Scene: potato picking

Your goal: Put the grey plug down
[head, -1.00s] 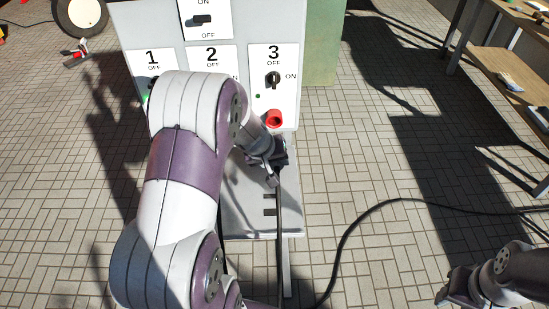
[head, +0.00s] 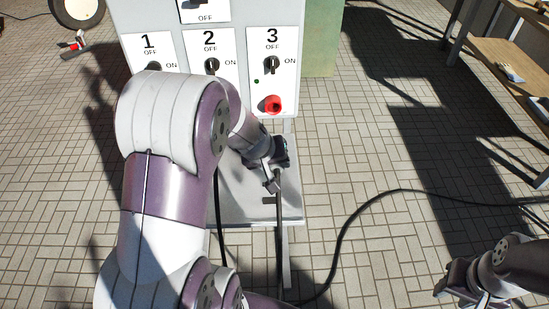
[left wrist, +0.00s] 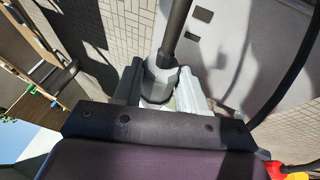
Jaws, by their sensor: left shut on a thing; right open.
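My left gripper (head: 273,178) is shut on the grey plug (left wrist: 160,78), which shows between the two fingers in the left wrist view. A black cable (head: 279,235) runs from the plug toward the bottom of the head view. The plug appears over the pale grey base plate (head: 240,205) of the switch cabinet; I cannot tell whether it touches the plate. It is apart from the red socket (head: 273,104) under switch 3. My right gripper (head: 447,287) is open and empty at the lower right.
The grey cabinet front (head: 240,92) with numbered switches stands behind the gripper. Another black cable stretch (head: 400,191) curves over the tiled floor on the right. A wooden bench (head: 500,68) stands at the upper right. Tiled floor right of the plate is mostly clear.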

